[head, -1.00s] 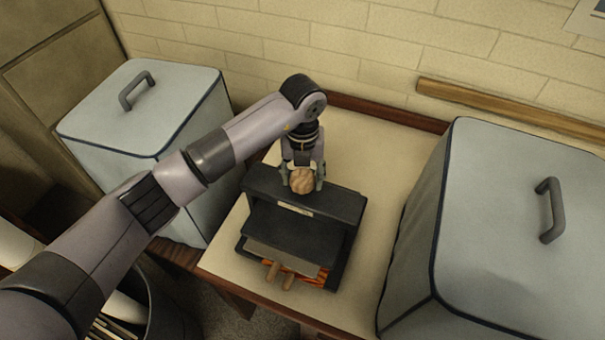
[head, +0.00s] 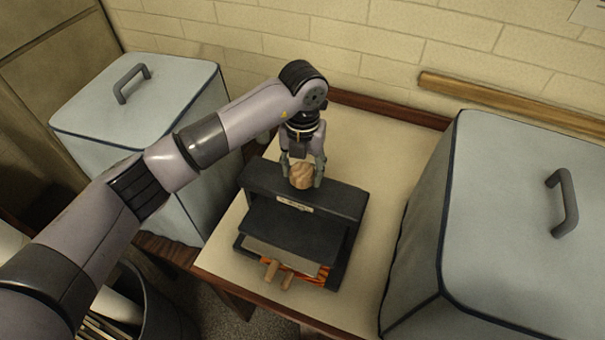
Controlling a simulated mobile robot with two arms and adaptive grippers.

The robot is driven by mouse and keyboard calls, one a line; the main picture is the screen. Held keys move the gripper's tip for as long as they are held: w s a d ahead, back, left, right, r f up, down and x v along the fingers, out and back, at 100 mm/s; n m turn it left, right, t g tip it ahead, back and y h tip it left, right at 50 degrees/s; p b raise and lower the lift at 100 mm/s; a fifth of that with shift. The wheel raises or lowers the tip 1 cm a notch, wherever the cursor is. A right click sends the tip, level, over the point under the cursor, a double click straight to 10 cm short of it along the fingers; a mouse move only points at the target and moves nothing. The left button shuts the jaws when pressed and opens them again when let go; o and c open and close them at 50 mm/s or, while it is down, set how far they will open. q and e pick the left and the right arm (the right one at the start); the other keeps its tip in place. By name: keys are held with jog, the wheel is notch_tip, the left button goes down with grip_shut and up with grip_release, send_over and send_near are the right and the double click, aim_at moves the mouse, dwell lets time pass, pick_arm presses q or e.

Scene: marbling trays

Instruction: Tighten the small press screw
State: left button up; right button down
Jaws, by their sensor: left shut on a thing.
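The small press (head: 330,197) is a dark frame standing on the pale table, with a dark plate under its top beam and a label on the beam's front. Its screw knob (head: 302,177), round and wooden, sits above the top beam. My left gripper (head: 302,181) comes down from above and is shut on the knob, one finger on each side. The screw's shaft below the knob is hidden. My right gripper is not in view.
Two light-blue covered boxes with handles stand at the left (head: 140,95) and right (head: 520,200). The pale table (head: 385,150) is clear behind and right of the press. A bin (head: 165,305) stands lower left.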

pick_arm(q)
jog(key=m+b, duration=1.1)
jog(key=b, duration=0.2)
jog(key=shift+f, duration=0.2)
jog(key=shift+m+b, duration=0.75)
jog(key=shift+m, duration=0.15)
jog(key=m+b, duration=0.1)
jog(key=m, duration=0.1)
jog(key=shift+r+m, duration=0.1)
jog(key=shift+m, duration=0.3)
jog(key=m+b, duration=0.1)
jog(key=m, duration=0.2)
jog(key=shift+r+m+b, duration=0.1)
jog(key=shift+m+b, duration=0.2)
jog(key=shift+b, duration=0.05)
jog(key=m, duration=0.3)
jog(key=shift+m+b, duration=0.3)
jog(key=shift+b, duration=0.05)
jog(key=m, duration=0.4)
jog(key=shift+r+m, duration=0.1)
jog(key=shift+m, duration=0.2)
jog(key=o, duration=1.2)
jog(key=shift+c, duration=0.2)
